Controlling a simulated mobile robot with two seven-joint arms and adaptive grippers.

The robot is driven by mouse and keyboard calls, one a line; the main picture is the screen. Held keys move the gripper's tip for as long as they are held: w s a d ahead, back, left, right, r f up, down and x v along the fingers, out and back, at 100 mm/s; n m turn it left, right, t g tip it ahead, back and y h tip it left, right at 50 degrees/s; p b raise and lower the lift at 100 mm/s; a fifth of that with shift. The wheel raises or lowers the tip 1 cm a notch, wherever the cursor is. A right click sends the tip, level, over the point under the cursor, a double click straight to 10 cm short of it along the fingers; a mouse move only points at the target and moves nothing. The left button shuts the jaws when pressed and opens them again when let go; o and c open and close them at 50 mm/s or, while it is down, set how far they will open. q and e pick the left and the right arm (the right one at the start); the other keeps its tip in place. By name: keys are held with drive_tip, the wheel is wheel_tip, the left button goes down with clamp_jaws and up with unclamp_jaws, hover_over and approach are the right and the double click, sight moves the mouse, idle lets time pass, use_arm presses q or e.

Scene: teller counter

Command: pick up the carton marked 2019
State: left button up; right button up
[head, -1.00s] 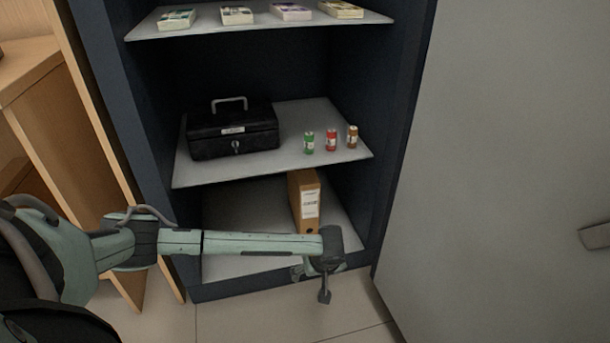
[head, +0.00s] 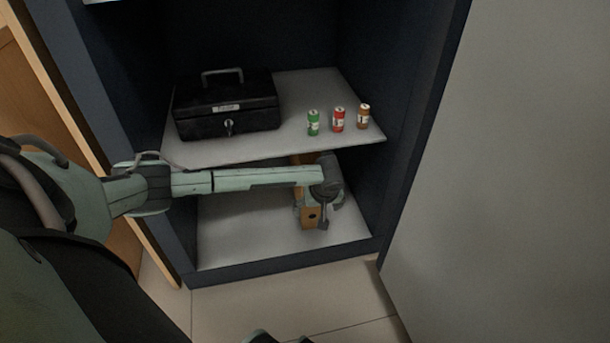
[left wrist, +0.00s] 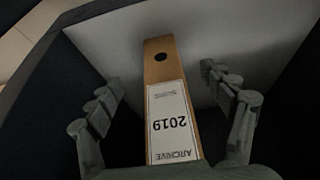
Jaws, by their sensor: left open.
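The brown carton (head: 309,217) stands on the bottom shelf of the cabinet, partly hidden behind my left gripper in the head view. In the left wrist view the carton (left wrist: 160,72) has a white label reading ARCHIVE 2019, upside down in the picture, and a dark round hole. My left gripper (head: 321,208) is at the carton's front, inside the cabinet opening. In the left wrist view its fingers (left wrist: 163,78) are open, one on each side of the carton, with gaps between.
The middle shelf (head: 260,148) is just above my left arm. The grey door (head: 510,190) stands at the right. The bottom shelf (head: 235,235) is clear left of the carton.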

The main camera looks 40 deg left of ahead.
use_arm(q)
drive_tip(key=w+a, duration=0.1)
drive_tip(key=a, duration=0.1)
drive_tip(key=w+a+f+b, duration=0.1)
drive_tip(key=w+a, duration=0.1)
drive_tip(key=shift+w, duration=0.3)
drive_tip(key=shift+d, duration=0.1)
clamp_jaws()
drive_tip(key=shift+w+r, duration=0.1)
idle(0.4)
